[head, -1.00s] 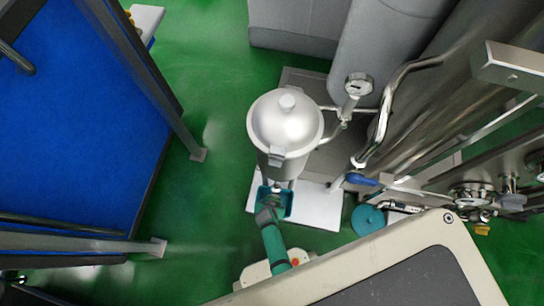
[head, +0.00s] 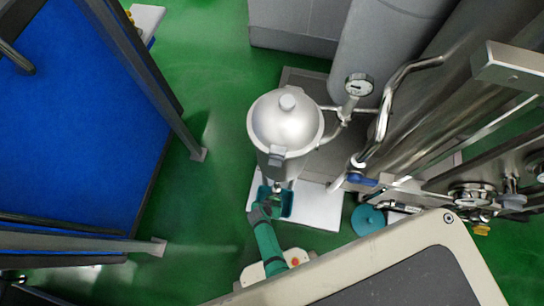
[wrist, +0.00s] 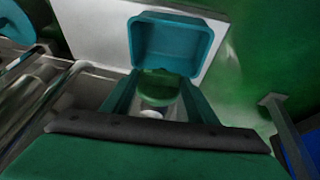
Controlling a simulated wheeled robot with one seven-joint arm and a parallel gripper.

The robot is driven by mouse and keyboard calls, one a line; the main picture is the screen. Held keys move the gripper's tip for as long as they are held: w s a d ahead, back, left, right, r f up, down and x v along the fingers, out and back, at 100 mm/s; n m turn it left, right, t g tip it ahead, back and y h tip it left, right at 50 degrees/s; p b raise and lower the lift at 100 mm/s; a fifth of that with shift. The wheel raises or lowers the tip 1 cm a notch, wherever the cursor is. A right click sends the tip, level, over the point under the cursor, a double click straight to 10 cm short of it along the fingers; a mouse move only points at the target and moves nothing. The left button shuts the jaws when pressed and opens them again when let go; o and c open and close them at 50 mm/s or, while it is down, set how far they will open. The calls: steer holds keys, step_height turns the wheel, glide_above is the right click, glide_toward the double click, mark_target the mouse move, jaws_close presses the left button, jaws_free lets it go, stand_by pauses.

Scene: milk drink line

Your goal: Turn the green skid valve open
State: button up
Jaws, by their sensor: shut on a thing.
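The green skid valve shows in the wrist view as a green rounded handle (wrist: 160,86) between my two fingers, with a pale round part just below it. My gripper (wrist: 158,98) is shut on this handle. In the head view my gripper (head: 268,206) is at the foot of the silver vessel (head: 287,122), over the left part of a teal tray. The handle is mostly hidden there, so its angle cannot be told.
The teal tray (head: 287,204) stands on a white plate (head: 318,208); the tray also shows in the wrist view (wrist: 172,20). A blue handle (head: 361,180), steel pipes and a teal disc (head: 368,219) are to the right. Green floor (head: 205,215) is clear to the left.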

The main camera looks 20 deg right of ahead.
steer(key=shift+w+a+f+n+g+h, duration=0.1)
steer(key=shift+a+n+g+h, duration=0.1)
steer(key=shift+g+h, duration=0.4)
steer(key=shift+w+a+f+n+g+h, duration=0.1)
steer(key=shift+w+a+n+g+h, duration=0.1)
steer(key=shift+h, duration=0.65)
steer(key=shift+w+a+n+g+h, duration=0.1)
steer(key=shift+a+n+g+h, duration=0.1)
steer(key=shift+g+h, duration=0.4)
steer(key=shift+a+f+h, duration=0.1)
steer(key=shift+f+h, duration=0.05)
steer(key=shift+h, duration=0.4)
steer(key=shift+s, duration=0.15)
steer(key=o, duration=1)
steer(key=shift+o, duration=0.2)
steer(key=v, duration=1)
steer(key=shift+a+r, duration=0.25)
steer(key=shift+r, duration=0.05)
